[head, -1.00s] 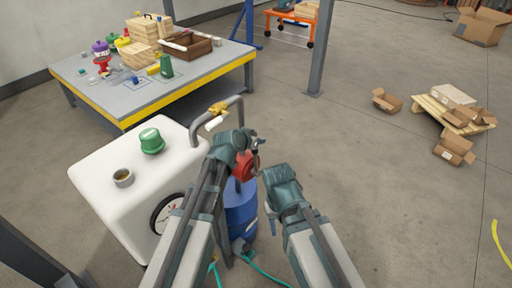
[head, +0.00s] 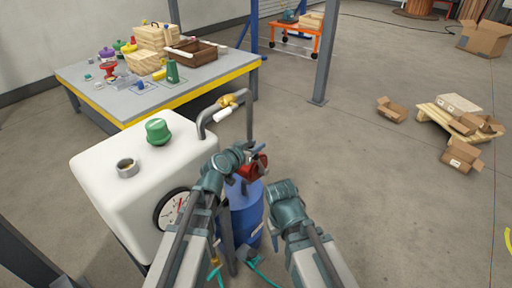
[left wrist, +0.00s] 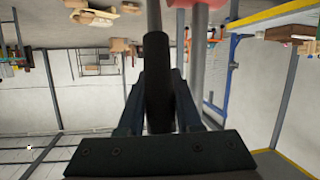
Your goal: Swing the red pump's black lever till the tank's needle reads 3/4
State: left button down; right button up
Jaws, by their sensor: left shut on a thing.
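The red pump (head: 250,171) sits on top of a blue drum (head: 244,212), partly hidden by my left arm. My left gripper (head: 258,151) is beside the top of the pump. In the left wrist view, its fingers are shut on the black lever (left wrist: 157,75), which stands upright between them. The white tank (head: 105,168) stands left of the drum. Its round gauge (head: 168,214) is partly covered by my left arm, and the needle is too small to read surely. My right arm ends in a folded joint, and its gripper does not show.
A grey hose pipe with a brass and white nozzle (head: 227,102) arches over beside the tank. A yellow-edged workbench (head: 112,100) with several items stands behind. A pallet (head: 440,119) with cartons lies right. The floor between is clear.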

pick_arm(q)
jog(key=c, duration=0.6)
grip_release()
